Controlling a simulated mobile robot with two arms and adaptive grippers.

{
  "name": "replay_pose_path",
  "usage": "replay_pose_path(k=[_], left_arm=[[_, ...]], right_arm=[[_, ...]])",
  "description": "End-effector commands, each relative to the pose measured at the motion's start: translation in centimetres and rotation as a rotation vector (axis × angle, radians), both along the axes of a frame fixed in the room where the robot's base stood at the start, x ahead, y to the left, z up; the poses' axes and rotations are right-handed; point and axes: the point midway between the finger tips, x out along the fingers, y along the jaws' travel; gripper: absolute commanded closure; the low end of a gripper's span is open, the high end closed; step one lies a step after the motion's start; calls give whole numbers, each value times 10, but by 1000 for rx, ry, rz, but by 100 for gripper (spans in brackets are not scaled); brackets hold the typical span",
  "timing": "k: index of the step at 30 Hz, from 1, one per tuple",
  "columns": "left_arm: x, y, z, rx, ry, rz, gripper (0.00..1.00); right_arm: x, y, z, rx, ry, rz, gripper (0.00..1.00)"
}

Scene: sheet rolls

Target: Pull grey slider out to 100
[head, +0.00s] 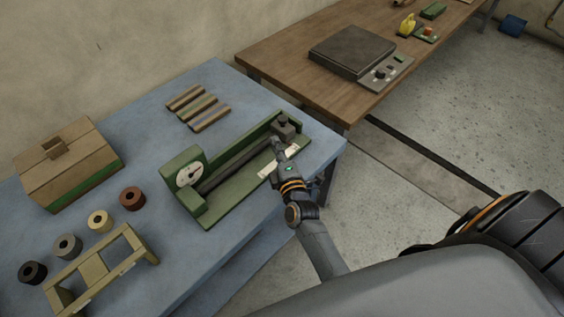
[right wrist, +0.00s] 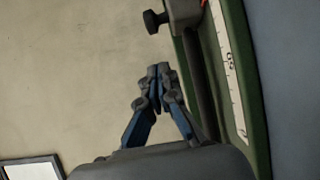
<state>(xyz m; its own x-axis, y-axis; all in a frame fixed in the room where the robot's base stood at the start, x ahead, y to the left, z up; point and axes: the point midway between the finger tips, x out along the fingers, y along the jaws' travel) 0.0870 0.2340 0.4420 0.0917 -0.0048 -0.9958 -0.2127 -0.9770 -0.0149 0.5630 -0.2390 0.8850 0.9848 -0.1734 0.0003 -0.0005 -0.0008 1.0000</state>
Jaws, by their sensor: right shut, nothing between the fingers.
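The grey slider (head: 283,127) sits near the right end of a green gauge bench (head: 228,206) with a round dial (head: 189,174), on the blue table. In the right wrist view the slider (right wrist: 184,12) is cut off by the top edge, with a dark knob (right wrist: 154,21) on its side. A white scale strip (right wrist: 232,70) runs beside the rail; its sideways number is hard to read. My right gripper (head: 277,146) is close to the slider. In the wrist view its blue-sided fingers (right wrist: 158,72) are shut and empty, apart from the knob. My left gripper is out of view.
Wooden strips (head: 198,108) lie behind the bench. A wooden box (head: 68,165), several rolls (head: 101,220) and a wooden rack (head: 82,292) stand at left. A brown table (head: 290,63) with a flat device (head: 352,50) is behind. Blue tabletop is free between the strips and rolls.

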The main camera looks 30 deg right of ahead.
Motion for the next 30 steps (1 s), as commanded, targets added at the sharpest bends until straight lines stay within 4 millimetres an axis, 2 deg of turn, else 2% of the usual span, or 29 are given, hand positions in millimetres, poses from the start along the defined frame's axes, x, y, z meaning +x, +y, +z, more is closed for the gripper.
replay_pose_path(k=[1, 3, 9, 15, 25, 30], left_arm=[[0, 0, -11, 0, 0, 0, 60], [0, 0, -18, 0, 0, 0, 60], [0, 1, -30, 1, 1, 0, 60], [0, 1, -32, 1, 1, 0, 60], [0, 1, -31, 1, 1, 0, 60], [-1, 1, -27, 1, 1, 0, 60]], right_arm=[[12, -2, -4, 1, -4, -2, 100], [25, -4, -4, 1, -3, -1, 100], [38, -29, -3, -1, -1, -1, 100], [43, -37, -1, -2, 1, 0, 100], [44, -38, 0, -2, 0, 0, 100], [50, -50, 2, -5, 0, -1, 100]])
